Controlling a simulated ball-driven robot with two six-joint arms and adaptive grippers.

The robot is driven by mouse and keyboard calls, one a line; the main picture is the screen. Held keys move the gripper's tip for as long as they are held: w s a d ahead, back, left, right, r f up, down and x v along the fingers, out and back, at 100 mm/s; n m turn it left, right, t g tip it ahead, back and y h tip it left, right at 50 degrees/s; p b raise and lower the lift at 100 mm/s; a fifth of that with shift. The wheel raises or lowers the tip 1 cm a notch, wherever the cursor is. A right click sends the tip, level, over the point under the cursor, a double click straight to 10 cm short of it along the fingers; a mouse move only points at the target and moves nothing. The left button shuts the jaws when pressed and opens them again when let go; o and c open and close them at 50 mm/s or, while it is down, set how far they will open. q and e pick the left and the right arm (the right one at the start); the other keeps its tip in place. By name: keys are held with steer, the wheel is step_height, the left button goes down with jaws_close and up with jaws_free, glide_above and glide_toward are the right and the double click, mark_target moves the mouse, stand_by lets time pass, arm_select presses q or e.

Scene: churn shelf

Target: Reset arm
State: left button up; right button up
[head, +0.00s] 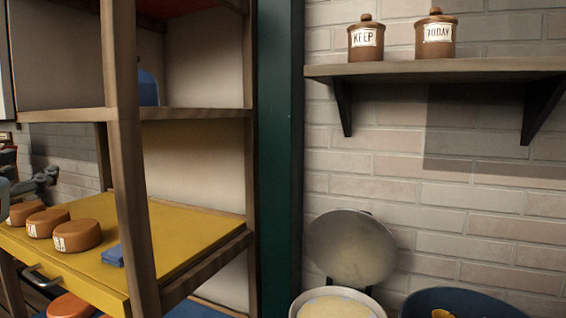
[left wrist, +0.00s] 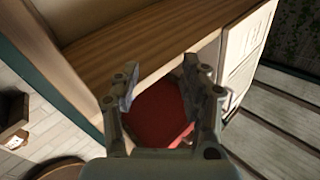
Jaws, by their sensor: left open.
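My left gripper (head: 46,180) shows small and dark grey at the left edge of the head view. It is behind and above the row of brown-orange cheese-like rounds (head: 78,236) on the yellow shelf (head: 185,245). In the left wrist view my left gripper (left wrist: 160,84) has its two fingers spread apart with nothing held between them. A dark red surface (left wrist: 155,112) shows beyond and between the fingers. My right gripper is in neither view.
A wooden shelf post (head: 128,150) stands in front of the yellow shelf. A blue block (head: 112,256) lies near the shelf's front. Two labelled brown jars (head: 366,38) (head: 436,35) stand on a wall shelf (head: 430,70). A round lid (head: 350,246) leans behind a pot (head: 338,303).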

arm_select(q)
steer(key=s+d+f+g+h, duration=0.1)
steer(key=s+f+g, duration=0.35)
steer(key=f, duration=0.45)
steer(key=s+d+f+g, duration=0.1)
steer(key=s+f+g, duration=0.35)
steer(key=f, duration=0.55)
steer(key=s+d+f+m+g+h, duration=0.1)
steer(key=s+d+f+g+h, duration=0.15)
steer(key=s+d+f, duration=0.4)
steer(key=s+d+f+m+g+h, duration=0.1)
steer(key=s+f+g, duration=0.25)
steer(key=s, duration=0.55)
step_height(320, 180, down, 33)
steer(key=s+a+g+b, duration=0.1)
steer(key=s+a+b, duration=0.2)
steer(key=b, duration=0.2)
steer(key=s+f+n+g+b, duration=0.1)
steer(key=s+f+b, duration=0.2)
steer(key=s+f, duration=1.4)
steer(key=shift+a+f+b, duration=0.3)
steer(key=shift+f+b, duration=0.1)
steer(key=shift+f, duration=0.35)
